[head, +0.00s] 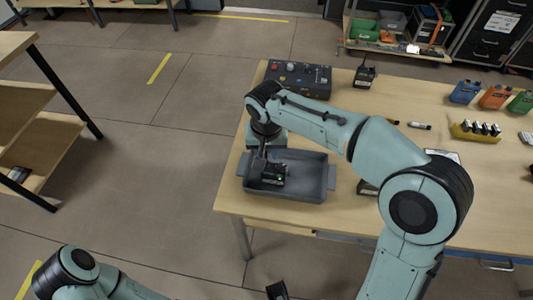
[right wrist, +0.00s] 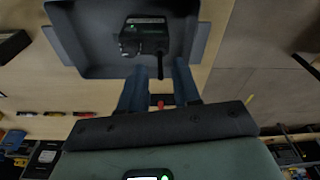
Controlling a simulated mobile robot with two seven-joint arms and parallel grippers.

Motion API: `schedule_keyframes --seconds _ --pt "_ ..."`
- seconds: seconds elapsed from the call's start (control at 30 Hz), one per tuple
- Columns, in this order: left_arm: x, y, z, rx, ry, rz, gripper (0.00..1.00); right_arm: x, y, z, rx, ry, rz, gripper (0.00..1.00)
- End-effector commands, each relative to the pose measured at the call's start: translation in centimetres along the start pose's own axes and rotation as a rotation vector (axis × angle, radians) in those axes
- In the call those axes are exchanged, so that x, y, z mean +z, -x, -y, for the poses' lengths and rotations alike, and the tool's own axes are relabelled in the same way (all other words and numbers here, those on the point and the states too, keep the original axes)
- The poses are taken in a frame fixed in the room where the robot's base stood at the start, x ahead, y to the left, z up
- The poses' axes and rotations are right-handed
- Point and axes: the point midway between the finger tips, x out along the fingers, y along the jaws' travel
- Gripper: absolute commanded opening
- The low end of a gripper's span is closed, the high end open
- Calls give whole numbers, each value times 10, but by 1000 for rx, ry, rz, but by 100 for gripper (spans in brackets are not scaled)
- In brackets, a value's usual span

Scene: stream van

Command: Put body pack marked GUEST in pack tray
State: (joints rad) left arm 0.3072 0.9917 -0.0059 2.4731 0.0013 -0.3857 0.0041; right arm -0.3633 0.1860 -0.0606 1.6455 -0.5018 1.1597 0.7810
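A dark body pack (head: 272,174) with a small green light is inside the grey pack tray (head: 312,195), toward its left side. In the right wrist view the pack (right wrist: 145,32) shows with its stub antenna inside the tray (right wrist: 90,62); its marking cannot be read. My right gripper (head: 262,158) points down over the tray at the pack. Its two fingers (right wrist: 160,88) stand apart with a gap between them, and the pack appears beyond their tips. My left arm enters at the bottom left; a dark piece at the bottom edge may be its gripper.
A black control box (head: 298,76) and an upright dark pack (head: 365,75) stand behind the tray. Blue, orange and green packs (head: 495,97) and a yellow battery holder (head: 475,132) are at the right. A dark item (head: 367,188) lies right of the tray, partly behind my arm.

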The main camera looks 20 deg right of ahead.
Motion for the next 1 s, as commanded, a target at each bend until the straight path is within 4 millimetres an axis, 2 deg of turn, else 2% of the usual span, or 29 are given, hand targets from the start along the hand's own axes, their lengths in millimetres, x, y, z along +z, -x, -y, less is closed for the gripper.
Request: schedule_keyframes --seconds 0.03,0.2,0.4,0.6,1.0 --pt "0 3 -1 0 0 -1 65 -1 15 0 -4 -1 -5 32" --pt "-1 9 -4 1 -1 -3 65 -1 52 1 -4 0 -4 32" --pt "-2 14 -6 2 -2 -6 65 -1 82 0 -2 -1 -2 32" --pt "-2 16 -6 2 -2 -6 65 0 92 0 -1 0 0 32" --pt "-2 15 -6 2 -2 -6 65 0 92 0 0 0 0 32"
